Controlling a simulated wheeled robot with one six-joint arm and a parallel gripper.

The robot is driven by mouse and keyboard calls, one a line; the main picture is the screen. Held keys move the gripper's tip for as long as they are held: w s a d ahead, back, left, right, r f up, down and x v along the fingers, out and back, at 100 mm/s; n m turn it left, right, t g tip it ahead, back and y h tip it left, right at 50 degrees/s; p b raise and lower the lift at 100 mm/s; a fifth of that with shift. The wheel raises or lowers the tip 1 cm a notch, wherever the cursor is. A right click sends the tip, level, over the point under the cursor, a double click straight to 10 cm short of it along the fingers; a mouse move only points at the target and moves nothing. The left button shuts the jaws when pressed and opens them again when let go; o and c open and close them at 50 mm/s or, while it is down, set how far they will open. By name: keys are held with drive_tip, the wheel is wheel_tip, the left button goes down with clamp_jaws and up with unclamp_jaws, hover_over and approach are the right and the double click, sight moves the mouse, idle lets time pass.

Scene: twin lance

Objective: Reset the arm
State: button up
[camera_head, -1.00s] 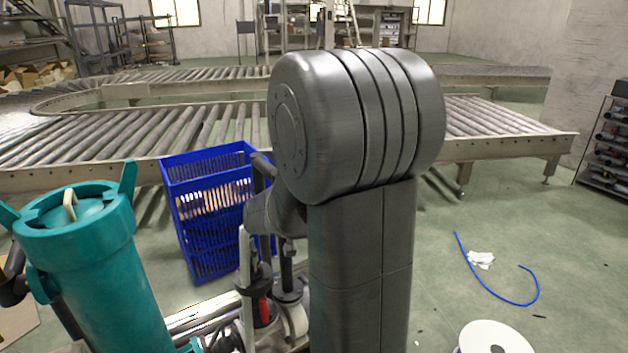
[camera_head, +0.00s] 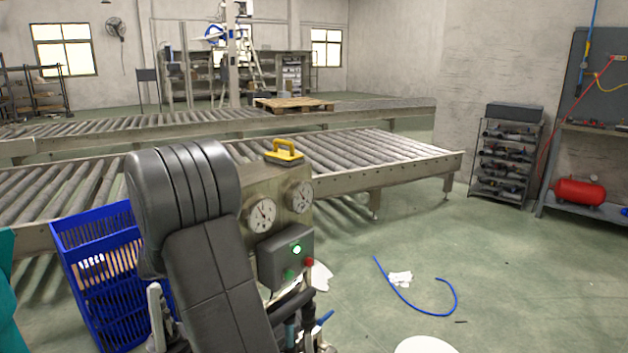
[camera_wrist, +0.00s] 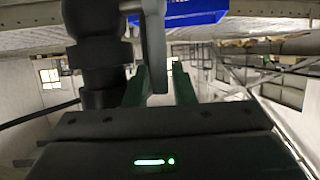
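My arm (camera_head: 200,230) fills the lower middle of the head view, leaning left, and hides my gripper there. In the wrist view my gripper (camera_wrist: 159,85) shows two green fingers standing apart above its dark body with a green light. A grey flat piece (camera_wrist: 153,45) lies between or just behind the fingers, closer to the left one, with a gap at the right one. Whether it touches a finger I cannot tell. A black cylindrical part (camera_wrist: 97,55) stands left of the fingers.
A panel with two gauges (camera_head: 262,214), a yellow handle (camera_head: 285,150) and a control box (camera_head: 286,256) stands right of my arm. A blue crate (camera_head: 98,225) is at left, a roller conveyor (camera_head: 370,155) behind. A blue hose (camera_head: 405,303) lies on otherwise fairly open floor at right.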

idle(0.4)
drive_tip(key=p+v, duration=0.1)
drive_tip(key=v, duration=1.3)
drive_tip(key=b+x, duration=0.1)
drive_tip(key=x, duration=1.3)
drive_tip(key=shift+w+a+f, duration=0.1)
drive_tip(key=shift+f+b, duration=0.25)
drive_tip(key=shift+b, duration=0.55)
drive_tip(key=shift+d+r+b, duration=0.1)
drive_tip(key=shift+d+b, duration=0.1)
drive_tip(key=shift+b, duration=0.2)
drive_tip(key=shift+s+t+b, duration=0.2)
drive_tip(key=shift+t+b, duration=0.1)
drive_tip(key=shift+b, duration=0.6)
drive_tip(key=shift+s+d+y+b, duration=0.25)
drive_tip(key=shift+y+b, duration=0.35)
drive_tip(key=shift+b, duration=0.65)
